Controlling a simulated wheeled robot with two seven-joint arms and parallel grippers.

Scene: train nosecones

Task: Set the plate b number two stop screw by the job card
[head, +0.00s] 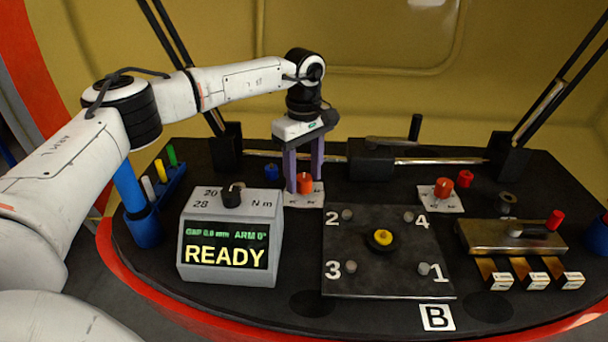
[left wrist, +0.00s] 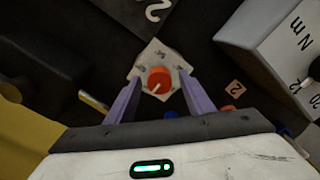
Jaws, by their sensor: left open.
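Plate B is a dark square plate (head: 385,280) with screws numbered 1 to 4 near its corners and a yellow-and-black centre piece (head: 380,238). The number two screw (head: 347,214) is at its far left corner. My left gripper (head: 304,182) is open, its purple fingers pointing down around an orange-red knob (head: 305,184) on a small white card. In the left wrist view the knob (left wrist: 159,80) shows between and just beyond the open fingertips (left wrist: 157,90); I cannot tell if they touch it. No job card with readable instructions shows. My right gripper is out of view.
A grey display box (head: 230,245) reads READY, gap 0.0 mm, arm 0°, with a dial marked 20 and 28 N m. A second red knob (head: 442,187), a metal block with a red-tipped lever (head: 512,236) and several tabs stand right. Colored pegs (head: 165,178) stand left.

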